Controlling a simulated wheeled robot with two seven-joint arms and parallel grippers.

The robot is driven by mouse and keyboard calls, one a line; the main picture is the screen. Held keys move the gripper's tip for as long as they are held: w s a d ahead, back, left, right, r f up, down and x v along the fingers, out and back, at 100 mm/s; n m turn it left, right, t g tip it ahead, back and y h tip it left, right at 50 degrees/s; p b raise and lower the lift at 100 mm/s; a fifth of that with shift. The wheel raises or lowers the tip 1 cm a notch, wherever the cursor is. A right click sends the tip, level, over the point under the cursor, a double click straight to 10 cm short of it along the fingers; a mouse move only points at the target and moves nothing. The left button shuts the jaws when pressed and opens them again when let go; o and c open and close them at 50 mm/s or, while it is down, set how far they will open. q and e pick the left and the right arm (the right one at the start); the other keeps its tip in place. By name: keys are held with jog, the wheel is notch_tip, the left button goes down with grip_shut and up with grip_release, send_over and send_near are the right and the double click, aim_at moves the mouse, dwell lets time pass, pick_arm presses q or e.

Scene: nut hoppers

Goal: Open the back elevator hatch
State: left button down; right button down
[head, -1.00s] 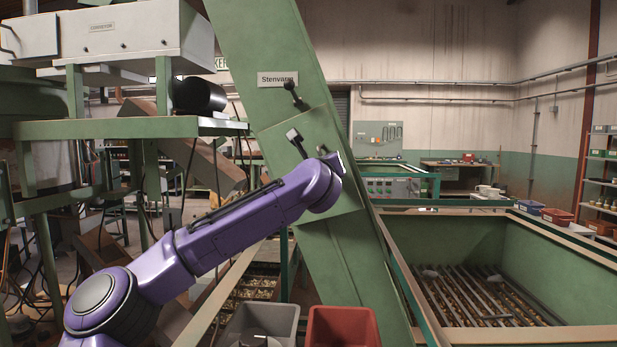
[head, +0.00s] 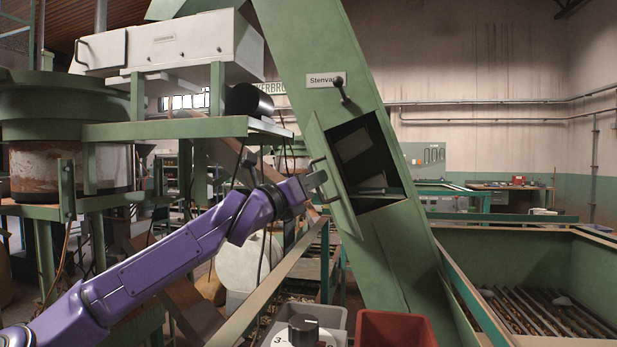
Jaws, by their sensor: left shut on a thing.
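The green slanted elevator (head: 388,262) stands at centre, with a "Stenvarg" label and a black latch knob (head: 342,88) near its top. Its hatch (head: 336,178) is swung outward to the left and shows nearly edge-on. The dark opening (head: 377,150) behind it is uncovered, with some pale parts inside. My left gripper (head: 316,178) is at the hatch's left side, shut on the hatch handle (head: 318,166). The fingertips are small and partly hidden. My right gripper is not in view.
A green-framed bin (head: 500,250) with a bar grate stands at the right.

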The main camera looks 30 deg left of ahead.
pick_arm(q)
jog(key=shift+s+a+f+p, duration=0.15)
jog(key=shift+a+f+p, duration=0.2)
jog(key=shift+a, duration=0.55)
jog(key=shift+s+a+f+p, duration=0.15)
jog(key=shift+a+f, duration=0.25)
jog(key=shift+a, duration=0.45)
jog(key=shift+s+a+f+p, duration=0.15)
jog(key=shift+a+f+p, duration=0.2)
jog(key=shift+a, duration=0.65)
jog(key=c, duration=1.6)
grip_release()
jog(key=shift+o, duration=1.3)
jog(key=shift+w, duration=0.2)
jog(key=b+v, duration=0.2)
jog(key=v, duration=0.8)
jog(key=shift+f, duration=0.35)
jog(key=shift+w+a, duration=0.1)
